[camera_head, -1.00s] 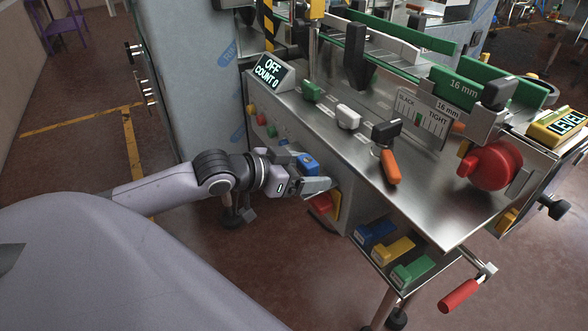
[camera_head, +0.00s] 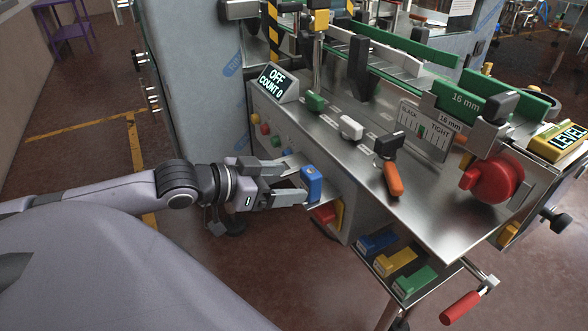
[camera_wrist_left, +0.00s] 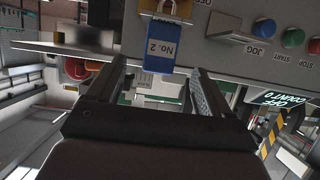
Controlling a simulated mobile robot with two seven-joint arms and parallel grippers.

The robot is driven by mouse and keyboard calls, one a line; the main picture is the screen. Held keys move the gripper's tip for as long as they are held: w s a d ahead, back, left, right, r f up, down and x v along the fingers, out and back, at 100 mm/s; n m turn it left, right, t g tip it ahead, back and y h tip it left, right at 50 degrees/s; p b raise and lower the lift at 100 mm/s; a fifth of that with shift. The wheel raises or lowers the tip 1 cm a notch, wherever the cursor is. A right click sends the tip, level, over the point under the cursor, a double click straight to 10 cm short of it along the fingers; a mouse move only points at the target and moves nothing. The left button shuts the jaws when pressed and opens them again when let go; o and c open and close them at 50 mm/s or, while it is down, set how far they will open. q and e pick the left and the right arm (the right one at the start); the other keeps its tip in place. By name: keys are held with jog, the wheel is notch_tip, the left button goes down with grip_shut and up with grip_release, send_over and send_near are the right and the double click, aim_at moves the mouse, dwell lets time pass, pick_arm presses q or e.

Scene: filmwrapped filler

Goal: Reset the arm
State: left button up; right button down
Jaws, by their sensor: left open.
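My left gripper (camera_head: 298,178) is open at the front of the machine, below the edge of its steel top. A blue block (camera_head: 312,184) stands out from the machine front right at its fingertips. In the left wrist view, the blue block (camera_wrist_left: 160,48), marked "No. 2", lies between the lines of the two fingers of the open gripper (camera_wrist_left: 157,68), with a gap on each side. A brass-coloured padlock-like piece (camera_wrist_left: 166,9) shows just above it there. My right gripper is not in view.
The machine's steel top (camera_head: 425,205) carries several levers and a red knob (camera_head: 492,177). Red and yellow blocks sit just below the gripper. A low shelf holds blue, yellow and green blocks (camera_head: 415,281). JOG, START and STOP buttons (camera_wrist_left: 293,38) are near the gripper. Floor is open at left.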

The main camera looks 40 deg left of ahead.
pick_arm(q)
jog(key=s+f+n+y+p, duration=0.2)
jog(key=s+f, duration=0.3)
jog(key=f, duration=0.7)
jog(key=s+d+f+g+p, duration=0.1)
jog(key=s+d+f+g, duration=0.1)
jog(key=s+d+f, duration=0.5)
jog(key=d+f, duration=0.2)
jog(key=d, duration=0.3)
jog(key=shift+s+f+y, duration=0.15)
jog(key=shift+y, duration=0.25)
jog(key=shift+s+a, duration=0.1)
